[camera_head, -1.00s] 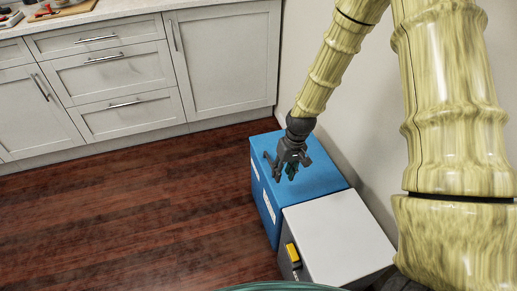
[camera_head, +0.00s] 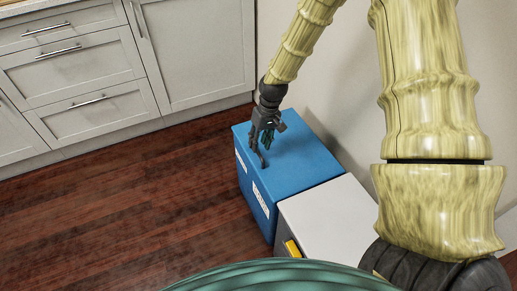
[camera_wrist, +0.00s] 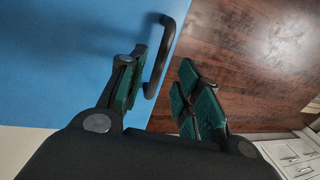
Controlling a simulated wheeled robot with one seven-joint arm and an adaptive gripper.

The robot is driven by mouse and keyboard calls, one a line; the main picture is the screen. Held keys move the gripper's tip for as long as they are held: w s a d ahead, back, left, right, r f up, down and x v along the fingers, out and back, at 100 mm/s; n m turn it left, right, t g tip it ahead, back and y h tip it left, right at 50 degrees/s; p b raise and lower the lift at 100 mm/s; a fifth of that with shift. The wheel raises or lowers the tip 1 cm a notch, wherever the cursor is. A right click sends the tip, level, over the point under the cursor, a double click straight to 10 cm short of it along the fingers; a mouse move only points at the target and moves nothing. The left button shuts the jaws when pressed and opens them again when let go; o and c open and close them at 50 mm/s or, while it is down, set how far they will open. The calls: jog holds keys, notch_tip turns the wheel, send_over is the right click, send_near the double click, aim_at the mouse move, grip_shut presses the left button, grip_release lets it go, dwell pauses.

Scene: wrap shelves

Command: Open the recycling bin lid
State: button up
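The recycling bin appears to be the blue box (camera_head: 308,160) by the wall, with white labels on its front; its lid looks shut. In the wrist view, the blue lid (camera_wrist: 70,60) fills the left side, with a black bar handle (camera_wrist: 160,60) near its edge. My gripper (camera_head: 262,154) is over the lid's front left edge in the head view. In the wrist view, my gripper (camera_wrist: 160,98) is open, its green-padded fingers on either side of the handle's near end. The left finger is close to the handle; I cannot tell whether they touch.
A white-topped bin (camera_head: 325,215) with a yellow part (camera_head: 292,249) stands right beside the blue one. Grey-white cabinets (camera_head: 85,85) stand at the back left. The wall is close behind the bins. The wooden floor (camera_head: 150,205) in front is clear.

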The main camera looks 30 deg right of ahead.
jog(key=shift+a+f, duration=0.15)
jog(key=shift+f, duration=0.6)
jog(key=shift+a+f, duration=0.1)
jog(key=shift+f, duration=0.6)
grip_shut()
